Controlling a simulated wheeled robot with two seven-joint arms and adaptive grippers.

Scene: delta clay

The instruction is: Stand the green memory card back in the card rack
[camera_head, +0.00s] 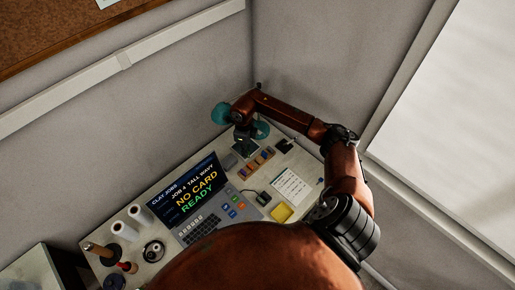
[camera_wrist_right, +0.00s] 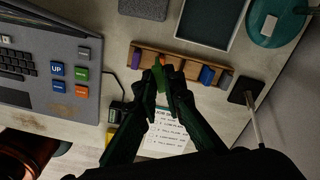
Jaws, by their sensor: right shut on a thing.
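The green memory card (camera_wrist_right: 158,75) is between the fingertips of my right gripper (camera_wrist_right: 165,76) in the right wrist view. That gripper is shut on it, and the fingers hide part of the card. The card is over or at the near edge of the wooden card rack (camera_wrist_right: 178,66); I cannot tell whether it is seated in a slot. The rack holds a purple card (camera_wrist_right: 136,60) at the left and blue cards (camera_wrist_right: 207,75) at the right. In the head view my right gripper (camera_head: 243,131) is just behind the rack (camera_head: 262,161). My left gripper is not in view.
A laptop-like console (camera_head: 195,190) reads "NO CARD READY". A small black box (camera_head: 263,198), a job sheet (camera_head: 292,187) and a yellow tray (camera_head: 282,213) lie nearby. A dark tray (camera_wrist_right: 214,20) and teal disc (camera_wrist_right: 268,30) are beyond the rack. Walls close in behind.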

